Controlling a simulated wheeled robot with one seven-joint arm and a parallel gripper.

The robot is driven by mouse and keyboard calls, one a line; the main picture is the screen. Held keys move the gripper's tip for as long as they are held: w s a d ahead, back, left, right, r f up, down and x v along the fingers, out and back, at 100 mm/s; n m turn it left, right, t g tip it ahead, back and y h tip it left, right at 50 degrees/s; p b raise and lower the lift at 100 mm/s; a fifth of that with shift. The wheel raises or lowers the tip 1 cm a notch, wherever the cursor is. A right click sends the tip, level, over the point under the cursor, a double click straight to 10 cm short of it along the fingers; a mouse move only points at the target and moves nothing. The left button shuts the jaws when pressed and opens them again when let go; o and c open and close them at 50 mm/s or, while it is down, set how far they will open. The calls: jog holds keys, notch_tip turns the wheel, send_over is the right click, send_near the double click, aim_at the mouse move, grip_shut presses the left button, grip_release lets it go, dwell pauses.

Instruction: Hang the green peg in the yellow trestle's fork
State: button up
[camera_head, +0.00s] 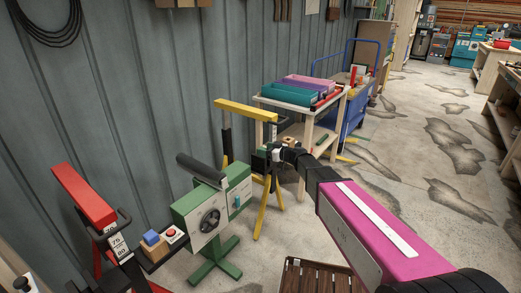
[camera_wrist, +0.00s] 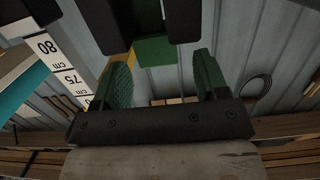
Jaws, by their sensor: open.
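The yellow trestle (camera_head: 245,110) stands by the wall, with a yellow top beam and splayed yellow legs. My gripper (camera_head: 268,152) is at its right end, below the beam. In the wrist view my gripper (camera_wrist: 162,85) is open, its two green ridged fingers apart. A green block, seemingly the green peg (camera_wrist: 155,50), shows beyond and between the fingertips, with clear gaps on both sides. Dark blocks, perhaps of the fork (camera_wrist: 190,20), stand around its upper end. I cannot tell how the peg sits in the fork. In the head view my gripper largely hides this spot.
A green machine (camera_head: 210,208) with a dark roller stands left of the trestle. A red-topped stand (camera_head: 84,195) is farther left. A cart (camera_head: 310,128) with coloured bins is behind my gripper. A brown slatted crate (camera_head: 315,278) lies low in front. Floor at the right is open.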

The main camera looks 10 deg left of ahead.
jog(key=v, duration=0.6)
